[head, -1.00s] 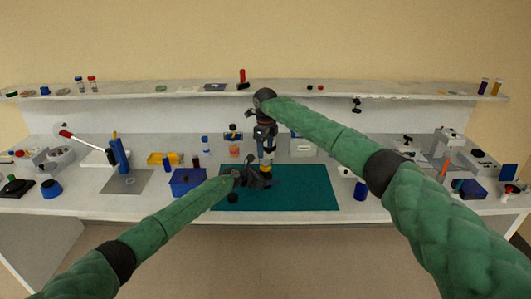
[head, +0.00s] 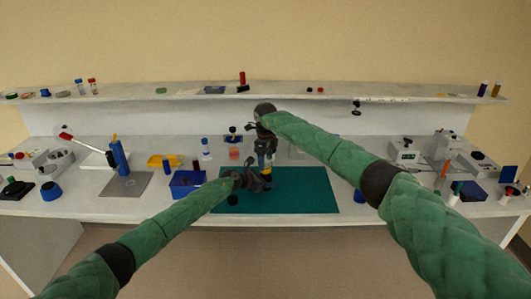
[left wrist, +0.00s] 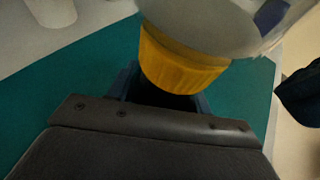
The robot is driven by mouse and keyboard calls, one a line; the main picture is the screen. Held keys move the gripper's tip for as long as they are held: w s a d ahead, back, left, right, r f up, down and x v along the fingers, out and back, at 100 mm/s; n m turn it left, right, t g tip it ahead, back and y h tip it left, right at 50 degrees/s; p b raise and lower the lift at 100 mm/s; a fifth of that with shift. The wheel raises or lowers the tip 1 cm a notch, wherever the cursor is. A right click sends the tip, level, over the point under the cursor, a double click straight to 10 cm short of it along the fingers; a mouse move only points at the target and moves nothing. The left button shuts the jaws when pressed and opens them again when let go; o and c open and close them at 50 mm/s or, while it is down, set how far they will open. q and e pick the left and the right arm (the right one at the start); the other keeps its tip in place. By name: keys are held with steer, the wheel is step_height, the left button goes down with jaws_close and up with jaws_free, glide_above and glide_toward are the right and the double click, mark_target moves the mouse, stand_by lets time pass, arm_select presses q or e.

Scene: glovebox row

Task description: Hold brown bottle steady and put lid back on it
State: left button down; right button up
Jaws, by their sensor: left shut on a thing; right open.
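My left gripper (head: 262,182) is low over the teal mat (head: 305,202) and shut on an upright object, which I take for the brown bottle (head: 260,172). In the left wrist view, its gripped part (left wrist: 175,65) looks amber-yellow and ribbed. A wider, pale, blurred part with a blue patch lies above this. My right gripper (head: 267,143) points down directly above the left one, close to the object's top; it is open. Whether it touches the object cannot be told.
A blue box (head: 186,184) stands left of the mat, with a yellow tray (head: 162,161) behind it. Blue-capped bottles (head: 206,150) stand behind the mat. The mat's right half is clear.

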steer(key=shift+f, duration=1.5)
steer(key=c, duration=1)
steer(key=shift+m, duration=0.9)
steer(key=o, duration=1.1)
steer(key=shift+c, duration=0.2)
steer(key=shift+r, duration=0.15)
steer(key=shift+r, duration=2.1)
steer(key=shift+r, duration=0.1)
steer(key=shift+c, duration=0.3)
